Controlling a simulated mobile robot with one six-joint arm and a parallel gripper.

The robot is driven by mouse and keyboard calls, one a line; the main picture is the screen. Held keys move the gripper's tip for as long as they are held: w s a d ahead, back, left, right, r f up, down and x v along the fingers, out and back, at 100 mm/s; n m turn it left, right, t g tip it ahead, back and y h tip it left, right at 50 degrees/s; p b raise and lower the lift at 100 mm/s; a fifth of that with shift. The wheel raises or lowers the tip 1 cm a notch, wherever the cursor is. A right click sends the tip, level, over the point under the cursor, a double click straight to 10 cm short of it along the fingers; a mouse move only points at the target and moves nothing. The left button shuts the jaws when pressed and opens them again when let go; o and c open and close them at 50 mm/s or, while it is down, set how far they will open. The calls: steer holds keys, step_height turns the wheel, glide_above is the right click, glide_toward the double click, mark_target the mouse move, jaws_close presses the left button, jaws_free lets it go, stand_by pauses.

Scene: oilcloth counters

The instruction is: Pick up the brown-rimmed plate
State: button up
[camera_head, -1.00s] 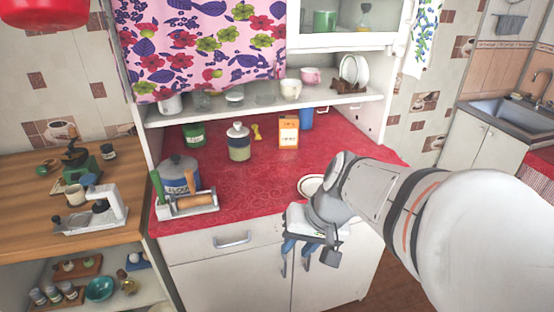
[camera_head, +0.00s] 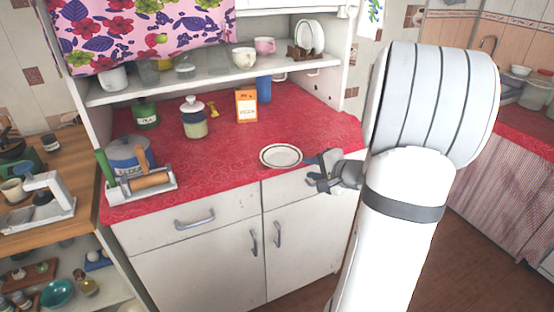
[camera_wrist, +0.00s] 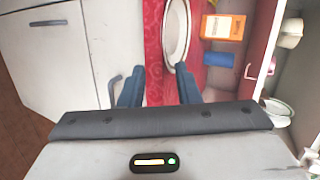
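The brown-rimmed plate (camera_head: 281,156) is white with a dark rim line and lies flat on the red counter near its front edge. It also shows in the wrist view (camera_wrist: 176,30), just beyond my fingertips and partly cut off by the frame's top. My gripper (camera_head: 318,172) is to the right of the plate in the head view, close to the counter's front edge. In the wrist view its two blue fingers (camera_wrist: 160,84) are spread apart with nothing between them but counter. The plate appears apart from the fingers, though the exact gap is hard to tell.
An orange box (camera_head: 246,105), a blue cup (camera_head: 264,89), a lidded jar (camera_head: 194,118) and a flour canister with a rolling pin (camera_head: 151,181) stand on the red counter (camera_head: 225,170). A shelf (camera_head: 215,78) with cups and upright plates overhangs the back.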

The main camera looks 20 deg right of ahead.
mark_target(297, 164)
steer(key=x, duration=0.2)
steer(key=p+x, duration=0.1)
steer(key=x, duration=0.1)
steer(key=shift+w+a, duration=0.2)
steer(key=shift+w, duration=0.25)
steer(key=shift+c, duration=0.5)
jaws_close()
